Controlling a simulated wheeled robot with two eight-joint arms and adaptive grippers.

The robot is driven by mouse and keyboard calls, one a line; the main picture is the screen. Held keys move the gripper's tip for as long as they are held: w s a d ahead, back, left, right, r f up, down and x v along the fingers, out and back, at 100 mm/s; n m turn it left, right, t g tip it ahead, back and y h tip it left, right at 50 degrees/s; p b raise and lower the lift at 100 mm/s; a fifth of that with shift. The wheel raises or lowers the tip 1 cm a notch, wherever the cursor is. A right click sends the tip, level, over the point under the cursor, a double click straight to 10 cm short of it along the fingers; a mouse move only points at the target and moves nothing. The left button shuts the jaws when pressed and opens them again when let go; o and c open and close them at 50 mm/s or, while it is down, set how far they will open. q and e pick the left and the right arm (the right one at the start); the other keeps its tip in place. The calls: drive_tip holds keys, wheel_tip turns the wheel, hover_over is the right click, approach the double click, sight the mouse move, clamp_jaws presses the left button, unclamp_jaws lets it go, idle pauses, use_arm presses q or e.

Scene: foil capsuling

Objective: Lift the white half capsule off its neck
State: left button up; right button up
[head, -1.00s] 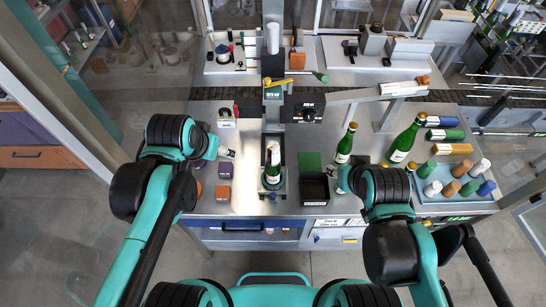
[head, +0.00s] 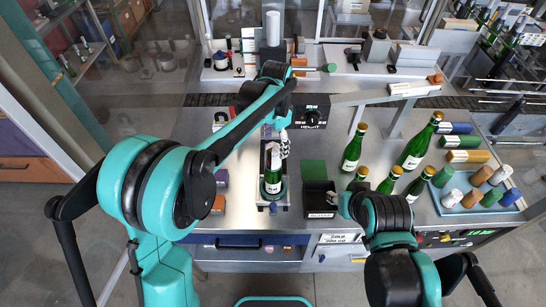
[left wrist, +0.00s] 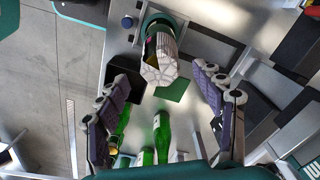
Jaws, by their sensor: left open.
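A green bottle (head: 272,181) stands upright in the holder at the middle of the bench. The white half capsule (left wrist: 158,70) covers its neck, pale and faceted in the left wrist view; in the head view it is small and partly hidden by my left gripper (head: 284,146). The left gripper also shows in the left wrist view (left wrist: 165,105), with its two dark fingers spread wide and nothing between them. The capsule lies ahead of the fingers' gap, apart from both. My right gripper (head: 342,204) is near the black box, mostly hidden by its arm; its fingers cannot be made out.
Several green bottles (head: 353,150) stand further right, beside a blue tray (head: 448,204) of coloured capsules. A black control box (head: 312,112) is behind.

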use_arm(q)
drive_tip(key=f, duration=0.5)
drive_tip(key=shift+a+f, duration=0.2)
drive_tip(key=shift+f, duration=0.15)
drive_tip(key=c, duration=0.8)
